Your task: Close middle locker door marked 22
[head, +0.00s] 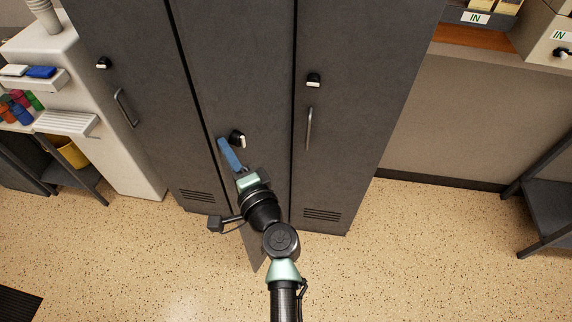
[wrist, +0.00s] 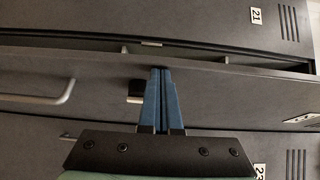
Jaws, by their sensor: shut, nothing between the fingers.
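The middle locker door (head: 225,70) is grey and stands ajar between two flush doors; its lower corner juts out over the floor. In the wrist view this door (wrist: 215,85) runs across the picture, with a dark gap along its upper edge beside door 21. A plate on it, seen at a slant and not legible, is at the right (wrist: 300,118). Its black-and-white latch knob (head: 238,138) is just beside my fingertips. My gripper (head: 223,143) is shut and empty, with blue fingers (wrist: 161,72) at the door's face; I cannot tell whether they touch it.
The right door (head: 345,120) and left door (head: 125,70) look closed. Plates 21 (wrist: 257,15) and 23 (wrist: 259,170) mark the neighbours in the wrist view. A white water-dispenser-like unit (head: 100,90) stands left, a dark shelf (head: 550,205) right. Speckled floor in front is clear.

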